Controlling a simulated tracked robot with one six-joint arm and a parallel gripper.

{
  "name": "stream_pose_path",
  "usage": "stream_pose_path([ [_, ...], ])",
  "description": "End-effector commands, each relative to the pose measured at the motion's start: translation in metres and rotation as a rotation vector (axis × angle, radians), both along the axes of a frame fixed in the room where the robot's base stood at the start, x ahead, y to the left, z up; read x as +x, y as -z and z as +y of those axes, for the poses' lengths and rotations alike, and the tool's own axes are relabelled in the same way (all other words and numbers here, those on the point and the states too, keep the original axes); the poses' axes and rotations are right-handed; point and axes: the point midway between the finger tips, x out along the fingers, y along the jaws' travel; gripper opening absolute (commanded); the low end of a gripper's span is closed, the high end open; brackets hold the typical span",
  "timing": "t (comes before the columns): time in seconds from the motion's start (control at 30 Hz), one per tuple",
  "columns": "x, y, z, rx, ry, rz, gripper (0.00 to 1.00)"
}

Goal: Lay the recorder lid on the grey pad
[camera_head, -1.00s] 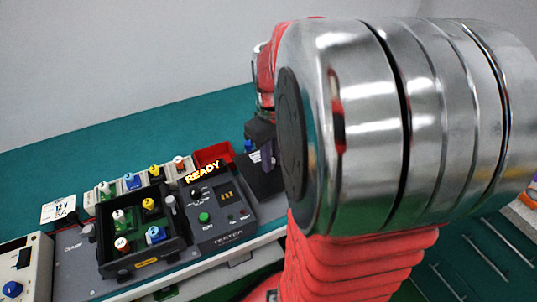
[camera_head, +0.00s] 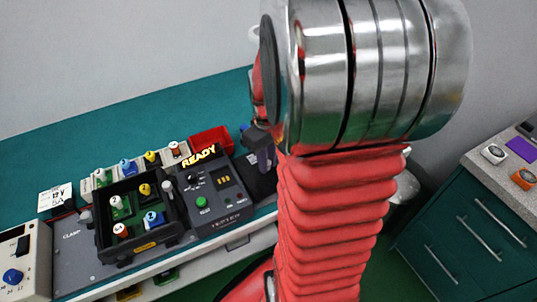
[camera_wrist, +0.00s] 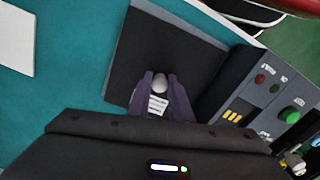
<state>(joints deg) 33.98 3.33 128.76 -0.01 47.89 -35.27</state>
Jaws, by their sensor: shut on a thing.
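My gripper (camera_wrist: 160,92) is shut on a pale rounded knob (camera_wrist: 159,82), which I take to be the recorder lid's; it shows between the two purple-grey fingers in the wrist view. A white striped label (camera_wrist: 157,103) shows just below the knob. Under and beyond the fingers is a dark square surface (camera_wrist: 165,45), apparently the grey pad, beside the tester. I cannot make out the lid's outline against it, nor whether they touch. In the head view my gripper (camera_head: 260,155) is over the same dark area (camera_head: 266,181), partly behind my arm.
The tester (camera_head: 217,197), lit READY, is directly left of the dark square. A counter with drawers (camera_head: 465,235) is at right. The teal tabletop (camera_wrist: 75,75) is clear beside the pad.

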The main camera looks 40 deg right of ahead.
Motion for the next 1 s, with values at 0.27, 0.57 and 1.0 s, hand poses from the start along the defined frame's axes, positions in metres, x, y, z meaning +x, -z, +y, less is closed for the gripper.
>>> stream_pose_path([
  [0.27, 0.000, 0.014, 0.000, 0.000, -0.001, 0.000, 0.00],
  [0.57, 0.000, 0.015, 0.000, 0.000, -0.001, 0.000, 0.00],
  [1.0, 0.000, 0.019, 0.000, 0.000, -0.001, 0.000, 0.00],
])
